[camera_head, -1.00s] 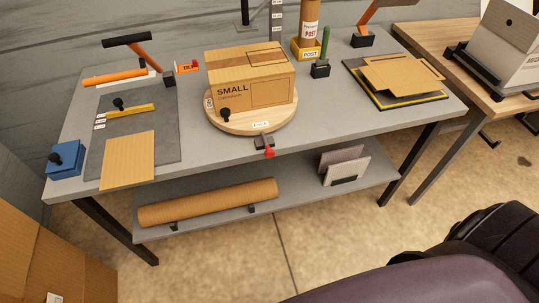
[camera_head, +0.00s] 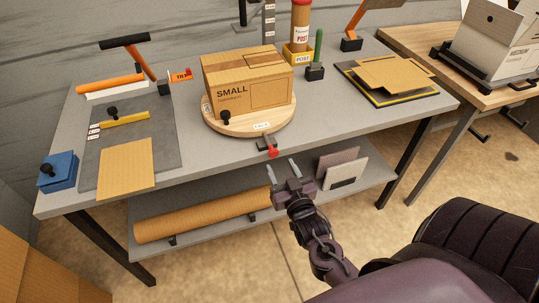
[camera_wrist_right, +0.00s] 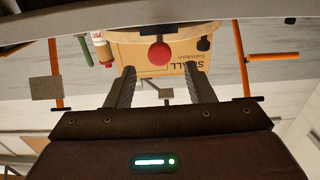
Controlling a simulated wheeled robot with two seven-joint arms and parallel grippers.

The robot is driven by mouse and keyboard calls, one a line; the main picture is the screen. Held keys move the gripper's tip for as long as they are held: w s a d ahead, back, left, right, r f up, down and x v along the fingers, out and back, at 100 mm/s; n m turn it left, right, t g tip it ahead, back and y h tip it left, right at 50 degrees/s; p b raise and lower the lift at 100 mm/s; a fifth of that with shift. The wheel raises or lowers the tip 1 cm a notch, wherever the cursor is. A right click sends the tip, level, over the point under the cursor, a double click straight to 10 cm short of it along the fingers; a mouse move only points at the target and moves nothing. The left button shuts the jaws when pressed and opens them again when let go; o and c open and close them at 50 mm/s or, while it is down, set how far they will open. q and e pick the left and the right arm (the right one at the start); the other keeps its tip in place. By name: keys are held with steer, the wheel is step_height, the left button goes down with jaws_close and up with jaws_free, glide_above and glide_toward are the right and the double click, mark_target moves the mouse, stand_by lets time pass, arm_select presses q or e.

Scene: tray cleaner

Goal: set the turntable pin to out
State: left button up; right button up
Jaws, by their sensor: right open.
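The turntable (camera_head: 222,126) is a round wooden disc near the middle of the grey bench. The turntable pin (camera_head: 272,152) has a red knob and sits in a dark bracket at the bench's front edge, below the disc. My right gripper (camera_head: 282,167) is open and empty, just in front of and slightly below the pin. In the right wrist view the red pin knob (camera_wrist_right: 159,53) appears between and beyond the open fingertips (camera_wrist_right: 158,75), apart from them. My left gripper is not in view.
A box marked SMALL (camera_head: 248,82) sits on the turntable. A lower shelf under the bench holds a brown roll (camera_head: 200,216) and upright panels (camera_head: 345,173), near my right arm. A blue block (camera_head: 58,172) stands at the bench's left corner.

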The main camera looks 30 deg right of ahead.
mark_target(275, 155)
steer(key=p+x, duration=0.1)
steer(key=x, duration=0.5)
steer(key=shift+w+d, duration=0.1)
steer(key=shift+w, duration=0.3)
